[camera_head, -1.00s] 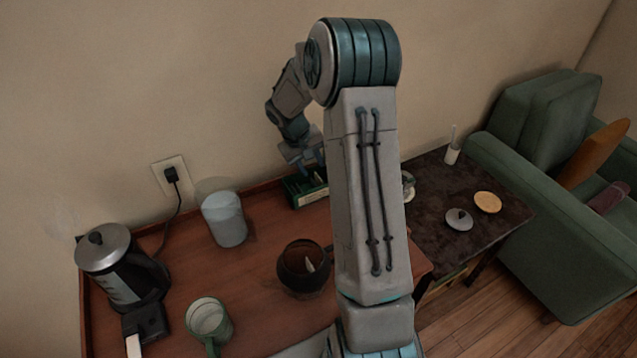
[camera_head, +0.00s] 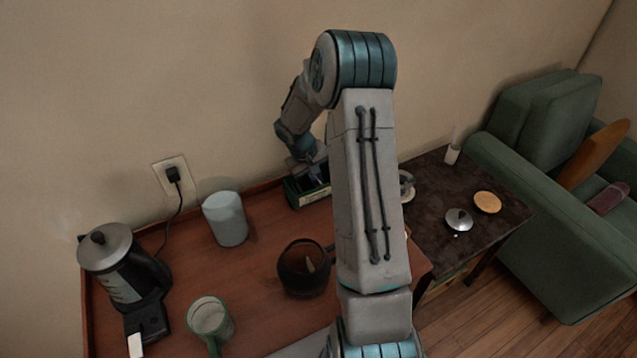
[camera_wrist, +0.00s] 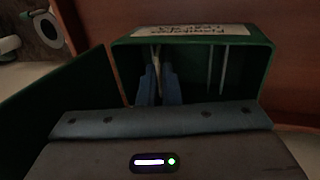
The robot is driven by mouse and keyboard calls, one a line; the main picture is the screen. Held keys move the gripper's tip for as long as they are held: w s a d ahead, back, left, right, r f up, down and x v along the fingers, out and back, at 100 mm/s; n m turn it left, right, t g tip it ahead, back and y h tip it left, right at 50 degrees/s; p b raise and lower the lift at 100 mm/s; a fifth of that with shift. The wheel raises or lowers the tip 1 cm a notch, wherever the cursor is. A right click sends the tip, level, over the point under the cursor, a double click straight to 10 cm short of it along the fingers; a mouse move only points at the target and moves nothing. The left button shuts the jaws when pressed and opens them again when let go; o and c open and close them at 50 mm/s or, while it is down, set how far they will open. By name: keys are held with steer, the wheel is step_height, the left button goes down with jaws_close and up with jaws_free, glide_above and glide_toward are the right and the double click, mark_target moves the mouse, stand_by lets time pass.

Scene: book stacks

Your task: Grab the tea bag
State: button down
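The tea bag box (camera_head: 311,199) is a small green box with a pale label, standing against the wall at the table's back edge. In the wrist view its green rim (camera_wrist: 262,62) and dark inside show. My gripper (camera_wrist: 159,72) reaches down into the box with two blue-grey fingers a narrow gap apart. A thin pale tea bag (camera_wrist: 155,54) stands on edge between or just beyond the fingertips; contact cannot be made out. Two more thin upright tea bags (camera_wrist: 216,68) stand to its right. In the head view the fingertips are hidden in the box.
A dark glass pot (camera_head: 303,270), a green mug (camera_head: 209,320), a pale canister (camera_head: 225,219) and a kettle (camera_head: 117,270) stand on the wooden table. A box lid (camera_wrist: 65,95) stands open left in the wrist view. A dark side table (camera_head: 430,215) is at right.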

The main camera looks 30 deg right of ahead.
steer(key=shift+d+r, duration=0.1)
steer(key=shift+d, duration=0.25)
